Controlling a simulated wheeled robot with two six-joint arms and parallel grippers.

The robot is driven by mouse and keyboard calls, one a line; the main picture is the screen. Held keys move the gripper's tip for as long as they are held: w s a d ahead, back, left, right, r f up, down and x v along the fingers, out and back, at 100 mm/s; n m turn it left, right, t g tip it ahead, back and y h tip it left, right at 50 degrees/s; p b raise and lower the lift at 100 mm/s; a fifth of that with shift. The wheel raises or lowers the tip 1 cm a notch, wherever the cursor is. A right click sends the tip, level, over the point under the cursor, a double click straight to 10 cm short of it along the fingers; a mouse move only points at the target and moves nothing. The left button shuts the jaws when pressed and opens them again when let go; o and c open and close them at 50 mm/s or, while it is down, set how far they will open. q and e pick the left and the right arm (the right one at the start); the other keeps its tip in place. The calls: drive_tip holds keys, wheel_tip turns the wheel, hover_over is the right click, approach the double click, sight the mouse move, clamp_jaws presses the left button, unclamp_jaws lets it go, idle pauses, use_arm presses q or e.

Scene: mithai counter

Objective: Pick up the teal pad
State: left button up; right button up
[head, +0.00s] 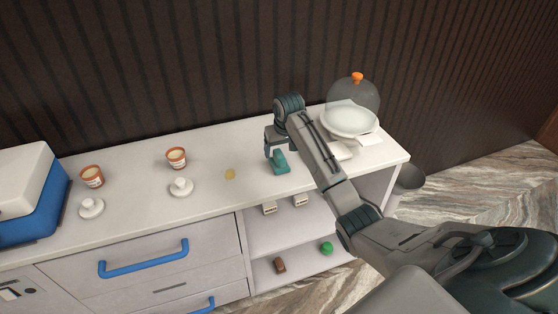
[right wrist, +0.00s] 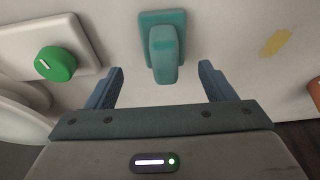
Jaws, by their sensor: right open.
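The teal pad (head: 280,166) lies on the white counter, just below my right gripper (head: 273,148) in the head view. In the right wrist view the teal pad (right wrist: 174,20) has a flat base and a raised block or handle. My right gripper (right wrist: 162,70) is open, with one blue-grey finger on each side of the raised part's near end. The pad is ahead of the jaws and they are not closed on it; whether they touch it I cannot tell. My left gripper is out of view.
A yellow patch (head: 230,173) lies left of the pad. Two cups, one of them here (head: 176,158), and two white knobbed lids (head: 181,187) stand farther left. A clear dome (head: 355,95) is at the right. A green knob (right wrist: 55,64) on a white body is beside the gripper.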

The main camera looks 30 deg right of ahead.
sight(279, 153)
drive_tip(key=x, duration=0.1)
drive_tip(key=p+x, duration=0.1)
drive_tip(key=x, duration=0.1)
drive_tip(key=shift+a+f, duration=0.35)
drive_tip(key=shift+f, duration=0.45)
drive_tip(key=c, duration=1.1)
drive_tip(key=shift+o, duration=0.2)
drive_tip(key=shift+w+r, duration=0.1)
drive_tip(key=shift+r, duration=0.05)
drive_tip(key=shift+r, duration=0.25)
drive_tip(key=b+v, duration=0.1)
drive_tip(key=v, duration=0.1)
drive_tip(key=shift+a+r+b, duration=0.2)
drive_tip(key=shift+r+b, duration=0.15)
drive_tip(key=s+a+b, duration=0.1)
drive_tip(key=s+a, duration=0.1)
drive_tip(key=a, duration=0.1)
drive_tip(key=s+a, duration=0.3)
drive_tip(key=s+a+r+b, duration=0.1)
drive_tip(key=s+a, duration=0.2)
drive_tip(key=shift+a+r+b, duration=0.1)
drive_tip(key=shift+a+b, duration=0.1)
drive_tip(key=shift+b, duration=0.15)
drive_tip(key=shift+s+a+r+p, duration=0.25)
drive_tip(key=shift+s+a+p, duration=0.4)
drive_tip(key=shift+s+a, duration=0.4)
